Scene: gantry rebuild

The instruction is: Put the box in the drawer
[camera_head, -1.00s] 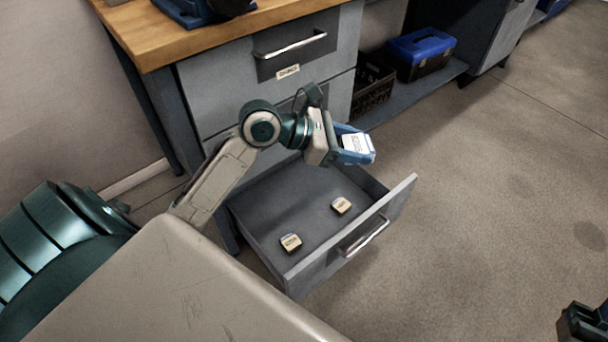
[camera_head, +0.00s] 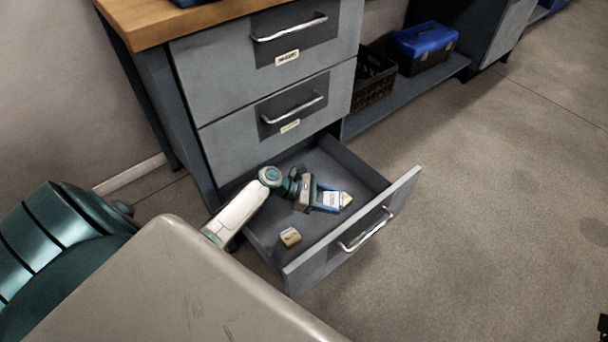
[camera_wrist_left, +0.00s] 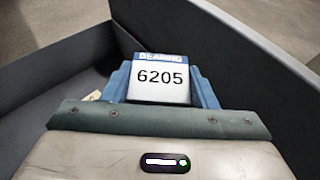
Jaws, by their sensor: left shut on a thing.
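The box is a small white carton (camera_wrist_left: 160,85) with a blue band reading BEARING and the number 6205. My left gripper (camera_head: 326,200) is shut on it, with a blue finger on each side of the box in the left wrist view. The white box (camera_head: 333,199) also shows in the head view, inside the outline of the open bottom drawer (camera_head: 335,250). The drawer walls surround it in the wrist view. I cannot tell whether the box touches the drawer floor. My right gripper cannot be made out; only a dark fragment shows at the lower right edge.
Two small tan boxes lie in the drawer: one (camera_head: 290,237) near its front left, another (camera_head: 346,199) partly hidden beside the held box. Two closed drawers (camera_head: 285,110) stand above. A black crate (camera_head: 372,80) and blue-lidded toolbox (camera_head: 423,48) sit on the shelf to the right.

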